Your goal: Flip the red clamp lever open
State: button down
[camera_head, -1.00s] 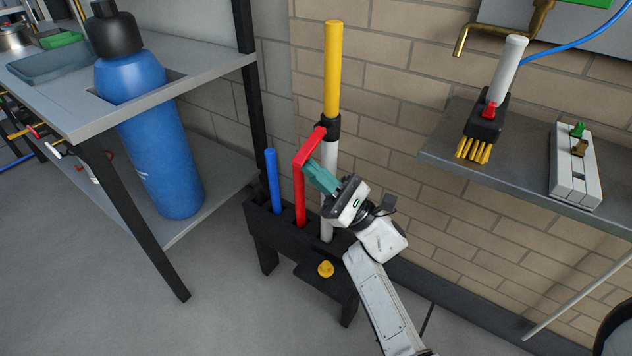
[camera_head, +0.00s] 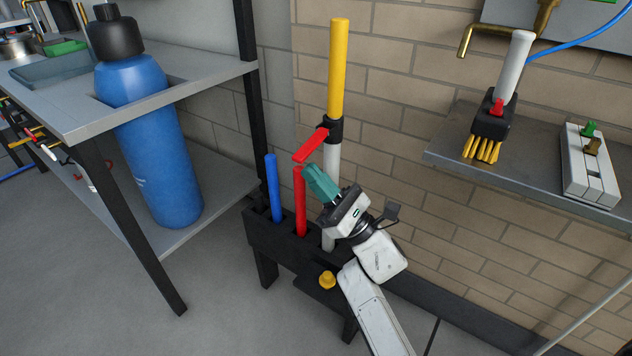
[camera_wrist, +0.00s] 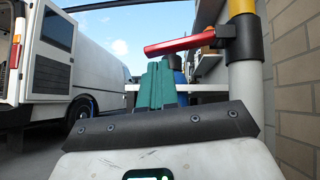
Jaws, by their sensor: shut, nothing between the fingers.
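The red clamp lever (camera_head: 312,145) sticks out to the left from a black clamp (camera_head: 334,130) on an upright yellow and white tube (camera_head: 338,70). In the wrist view the lever (camera_wrist: 185,44) runs left from the black clamp (camera_wrist: 242,38), sloping slightly down. My gripper (camera_head: 312,172) has teal fingers, shut and empty. Its tips are just below the lever's outer part in the head view. In the wrist view the fingertips (camera_wrist: 158,66) lie under the lever's left end. I cannot tell whether they touch it.
A black rack (camera_head: 262,240) holds the tube, a red tube (camera_head: 300,200) and a blue tube (camera_head: 273,188). A yellow knob (camera_head: 327,280) is at its front. A grey shelf (camera_head: 440,150) is at right, and a table with a blue bottle (camera_head: 165,160) at left.

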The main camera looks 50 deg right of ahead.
jog(key=w+f+b+v, duration=0.1)
jog(key=v, duration=1)
jog(key=shift+d+f+b, duration=0.4)
jog(key=shift+f, duration=0.05)
jog(key=shift+s, duration=0.1)
